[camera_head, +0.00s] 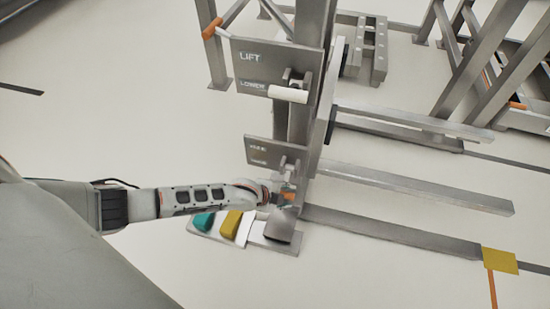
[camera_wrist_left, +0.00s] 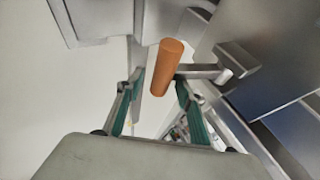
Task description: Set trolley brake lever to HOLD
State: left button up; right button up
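The trolley brake lever has an orange cylindrical grip (camera_wrist_left: 167,65) on a short metal arm (camera_wrist_left: 203,72). In the head view it sits below the lower grey panel (camera_head: 272,153), whose small lettering is too blurred to read surely. My left gripper (camera_head: 279,197) reaches in from the left to the lever. In the left wrist view its two green-sided fingers stand apart, with the orange grip ahead, between and slightly beyond the tips. Gaps show on both sides of the grip, so the fingers are open. My right gripper is out of view.
An upper panel (camera_head: 262,66) reads LIFT and apparently LOWER, with a white-handled lever (camera_head: 288,94). Teal (camera_head: 203,221) and yellow (camera_head: 231,223) blocks lie beside the mast's foot, below my forearm. Metal fork beams (camera_head: 415,187) extend right.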

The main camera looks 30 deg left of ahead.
pick_arm(q)
jog(key=v, duration=0.9)
jog(key=shift+s+a+f, duration=0.2)
jog(key=shift+a, duration=0.05)
